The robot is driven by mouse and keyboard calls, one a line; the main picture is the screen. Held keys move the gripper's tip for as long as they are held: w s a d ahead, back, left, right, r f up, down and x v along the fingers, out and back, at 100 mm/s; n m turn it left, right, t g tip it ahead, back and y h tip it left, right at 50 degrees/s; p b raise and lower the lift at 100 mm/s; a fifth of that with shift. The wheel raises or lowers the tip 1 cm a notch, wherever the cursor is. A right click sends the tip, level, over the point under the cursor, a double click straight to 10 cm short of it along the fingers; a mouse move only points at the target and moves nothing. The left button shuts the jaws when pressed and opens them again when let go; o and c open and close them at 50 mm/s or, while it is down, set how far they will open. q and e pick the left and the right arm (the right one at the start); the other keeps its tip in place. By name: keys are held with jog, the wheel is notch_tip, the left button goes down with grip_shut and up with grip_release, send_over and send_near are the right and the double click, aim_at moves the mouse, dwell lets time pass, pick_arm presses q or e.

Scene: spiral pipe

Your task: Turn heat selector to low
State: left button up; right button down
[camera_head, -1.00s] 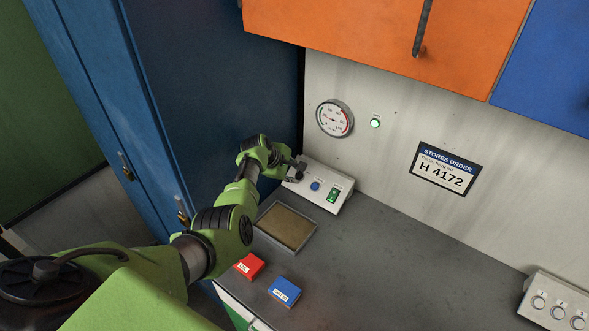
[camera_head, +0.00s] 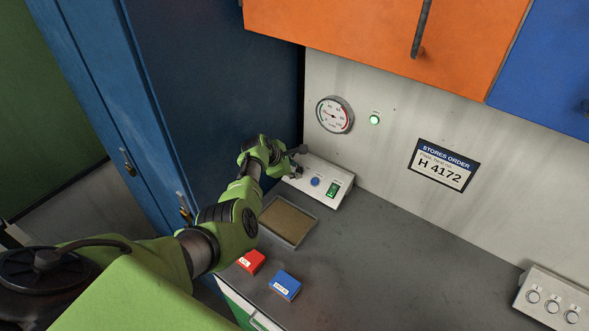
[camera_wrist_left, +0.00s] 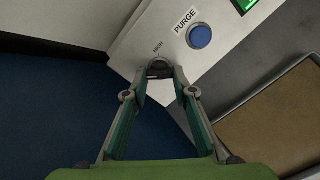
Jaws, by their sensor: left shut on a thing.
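The white control box (camera_head: 318,182) stands on the worktop against the wall and carries a blue PURGE button (camera_head: 315,182) and a lit green switch. My left gripper (camera_head: 296,164) is at the box's left end. In the left wrist view, its fingertips (camera_wrist_left: 159,72) are closed around a small dark selector knob (camera_wrist_left: 158,65) at the box's edge. A label that seems to read HIGH (camera_wrist_left: 159,46) is just beyond the knob. The fingers partly hide the knob, and I cannot tell where it points. My right gripper is not in view.
A shallow tray (camera_head: 312,232) lies in front of the box, with a red block (camera_head: 251,262) and a blue block (camera_head: 285,286) nearer. A tall blue cabinet (camera_head: 225,80) stands close on the left. The worktop to the right is mostly clear.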

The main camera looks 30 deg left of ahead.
pick_arm(q)
jog(key=o, duration=1.1)
jog(key=shift+v, duration=5.95)
jog(key=shift+s+f, duration=0.1)
